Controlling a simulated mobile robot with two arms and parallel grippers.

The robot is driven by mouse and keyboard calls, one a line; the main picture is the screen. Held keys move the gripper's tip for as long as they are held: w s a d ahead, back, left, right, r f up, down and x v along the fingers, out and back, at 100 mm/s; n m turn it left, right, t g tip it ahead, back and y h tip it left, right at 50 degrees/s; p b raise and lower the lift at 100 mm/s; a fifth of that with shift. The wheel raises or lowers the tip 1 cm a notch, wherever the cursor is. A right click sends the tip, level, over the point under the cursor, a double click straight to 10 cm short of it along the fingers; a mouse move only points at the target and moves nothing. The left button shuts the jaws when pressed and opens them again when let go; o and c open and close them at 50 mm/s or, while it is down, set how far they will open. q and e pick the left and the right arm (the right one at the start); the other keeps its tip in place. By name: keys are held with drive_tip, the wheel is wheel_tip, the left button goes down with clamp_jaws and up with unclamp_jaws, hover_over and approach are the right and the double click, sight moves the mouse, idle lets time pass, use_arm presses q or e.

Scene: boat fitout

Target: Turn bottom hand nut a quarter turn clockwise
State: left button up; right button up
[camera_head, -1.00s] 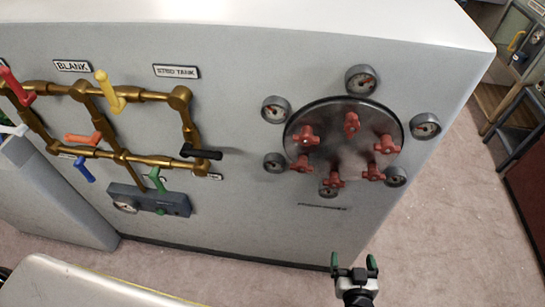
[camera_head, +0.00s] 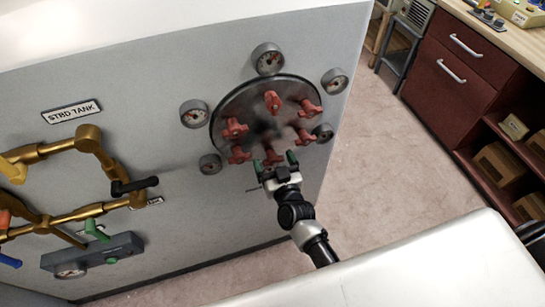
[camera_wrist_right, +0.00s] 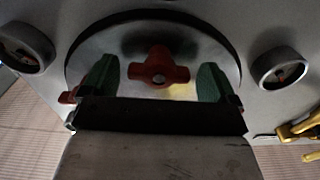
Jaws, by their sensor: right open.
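A round metal hatch plate (camera_head: 262,97) on the grey wall carries several red hand nuts in a ring. The bottom hand nut (camera_head: 273,153) is at the plate's lower edge, partly hidden by my right gripper (camera_head: 276,161) in the head view. In the right wrist view a red hand nut (camera_wrist_right: 158,67) shows between the two green fingertips of my right gripper (camera_wrist_right: 157,80). The fingers are open, one on each side of it, with gaps showing. My left gripper is not in view.
Round gauges surround the plate, such as one at its top (camera_head: 268,58) and one at lower left (camera_head: 210,163). Brass pipes (camera_head: 90,140) with coloured levers are on the wall to the left. A white surface (camera_head: 420,270) fills the lower right. Red drawers (camera_head: 460,60) stand at right.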

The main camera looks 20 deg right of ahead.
drive_tip(key=shift+w, duration=0.5)
drive_tip(key=c, duration=0.9)
drive_tip(key=shift+m, duration=0.3)
drive_tip(key=m, duration=0.3)
drive_tip(key=shift+d+m, duration=0.1)
drive_tip(key=shift+m, duration=0.2)
drive_tip(key=m+b, duration=0.1)
drive_tip(key=m, duration=0.3)
drive_tip(key=shift+f+m, duration=0.1)
drive_tip(key=shift+m, duration=0.2)
drive_tip(key=m+b, duration=0.1)
drive_tip(key=m, duration=0.3)
drive_tip(key=shift+d+m, duration=0.1)
drive_tip(key=shift+m, duration=0.2)
drive_tip(key=shift+f+m+b, duration=0.1)
drive_tip(key=shift+m+b, duration=0.55)
drive_tip(key=shift+m, duration=1.25)
